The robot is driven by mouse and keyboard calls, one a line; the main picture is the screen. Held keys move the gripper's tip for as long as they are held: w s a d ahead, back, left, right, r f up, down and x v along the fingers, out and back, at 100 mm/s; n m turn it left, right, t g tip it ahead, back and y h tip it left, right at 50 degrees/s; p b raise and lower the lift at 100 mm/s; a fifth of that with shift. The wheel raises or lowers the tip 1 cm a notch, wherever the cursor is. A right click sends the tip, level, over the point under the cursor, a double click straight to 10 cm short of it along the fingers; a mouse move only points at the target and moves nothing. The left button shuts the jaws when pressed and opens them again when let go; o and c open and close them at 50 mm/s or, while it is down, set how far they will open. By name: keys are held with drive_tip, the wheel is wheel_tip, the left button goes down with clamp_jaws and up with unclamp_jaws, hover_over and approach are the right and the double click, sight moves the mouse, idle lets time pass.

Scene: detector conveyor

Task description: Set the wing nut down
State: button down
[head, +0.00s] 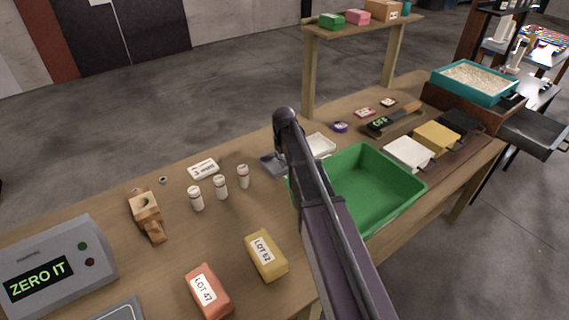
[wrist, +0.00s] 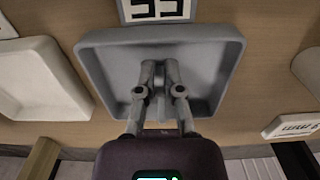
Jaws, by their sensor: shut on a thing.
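My gripper (wrist: 163,72) is over the shallow grey tray (wrist: 228,62) in the wrist view, its two fingers close together and pointing into it. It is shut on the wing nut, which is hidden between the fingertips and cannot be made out. I cannot tell whether the fingertips touch the tray floor. In the head view the grey tray (head: 269,163) shows partly, left of my arm, and my arm hides the gripper.
A white tray (wrist: 40,80) lies left of the grey tray, and a numbered card (wrist: 157,10) adjoins its edge. A green bin (head: 385,190) stands close by. Several white bottles (head: 220,187) and a white labelled box (head: 203,168) stand to the left.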

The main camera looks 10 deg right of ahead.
drive_tip(key=shift+f, duration=0.2)
drive_tip(key=c, duration=0.8)
unclamp_jaws()
drive_tip(key=shift+r, duration=0.15)
wheel_tip(320, 180, up, 12)
drive_tip(key=p, duration=1.2)
drive_tip(key=shift+s, duration=0.1)
drive_tip(key=s+m, duration=0.1)
drive_tip(key=s, duration=0.6)
drive_tip(key=s+m, duration=0.2)
drive_tip(key=s, duration=0.6)
drive_tip(key=s+m, duration=0.1)
drive_tip(key=s, duration=0.7)
drive_tip(key=shift+a+m, duration=0.3)
drive_tip(key=shift+a, duration=0.05)
